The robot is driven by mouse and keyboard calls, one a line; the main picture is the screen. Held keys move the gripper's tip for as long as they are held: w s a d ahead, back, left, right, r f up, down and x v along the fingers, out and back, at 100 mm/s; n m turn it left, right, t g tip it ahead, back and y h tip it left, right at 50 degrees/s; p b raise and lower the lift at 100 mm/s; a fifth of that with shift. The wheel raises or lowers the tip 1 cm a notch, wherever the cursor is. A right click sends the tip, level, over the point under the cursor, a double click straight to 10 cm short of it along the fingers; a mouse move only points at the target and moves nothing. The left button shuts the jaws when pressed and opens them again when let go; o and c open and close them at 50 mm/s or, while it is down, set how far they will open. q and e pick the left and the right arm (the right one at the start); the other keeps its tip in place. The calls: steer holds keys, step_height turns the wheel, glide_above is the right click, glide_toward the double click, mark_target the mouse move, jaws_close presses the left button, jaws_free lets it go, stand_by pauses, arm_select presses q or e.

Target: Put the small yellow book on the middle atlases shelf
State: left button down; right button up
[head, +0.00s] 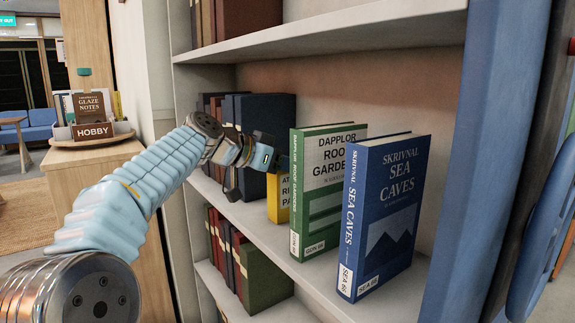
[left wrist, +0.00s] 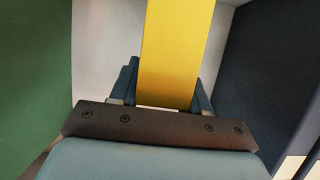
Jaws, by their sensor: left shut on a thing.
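The small yellow book (head: 279,203) stands upright on the middle shelf (head: 268,236), partly hidden behind a green book. My left gripper (head: 277,160) reaches into this shelf from the left, and its fingertips are mostly hidden in the head view. In the left wrist view, the yellow book (left wrist: 178,45) rises between the two fingers of my left gripper (left wrist: 165,88), which is shut on it. Whether its bottom touches the board cannot be told. My right gripper is not in view.
The green Dapplor Roof Gardens book (head: 322,190) and blue Sea Caves book (head: 385,215) stand just right of the yellow book. Dark blue volumes (head: 272,115) stand left. An upper shelf (head: 340,32) is above, with dark books (head: 262,285) below. A Hobby stand (head: 92,131) is far left.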

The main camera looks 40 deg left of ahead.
arm_select(q)
steer(key=c, duration=0.5)
jaws_free()
steer(key=shift+r, duration=0.1)
steer(key=b+v, duration=0.1)
steer(key=v, duration=1.1)
